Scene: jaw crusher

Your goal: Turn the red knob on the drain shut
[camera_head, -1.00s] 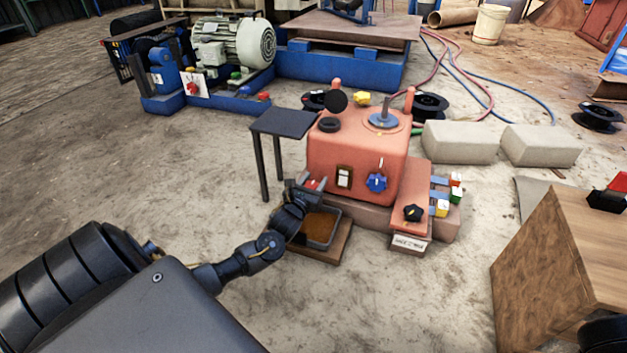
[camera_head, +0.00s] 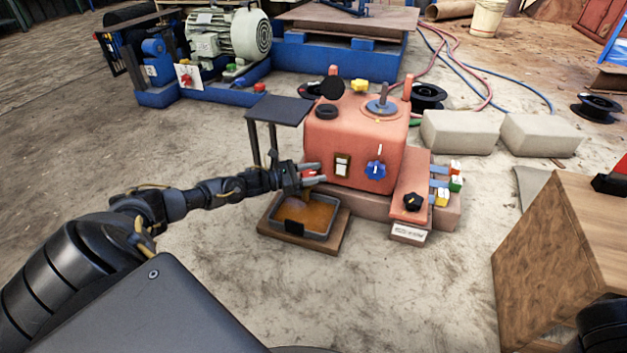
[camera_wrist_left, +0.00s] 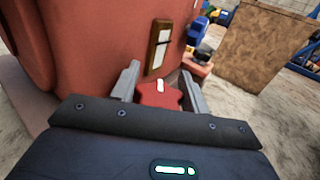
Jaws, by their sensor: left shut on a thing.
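The red knob (camera_wrist_left: 160,93) on the drain sits between the two fingers of my left gripper (camera_wrist_left: 162,88) in the left wrist view. A white mark shows on the knob's face. In the head view my left gripper (camera_head: 312,174) reaches in from the left at the lower left side of the red tank (camera_head: 345,140), and is shut on the red knob (camera_head: 309,173), which is partly hidden by the fingers. The drain's pipe is hidden. A tray (camera_head: 322,236) with brown liquid lies below the gripper. My right gripper is not seen.
A small dark table (camera_head: 278,110) stands behind my left wrist. A black knob (camera_head: 412,201) is on the red box at right. A wooden crate (camera_head: 545,235) stands at right.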

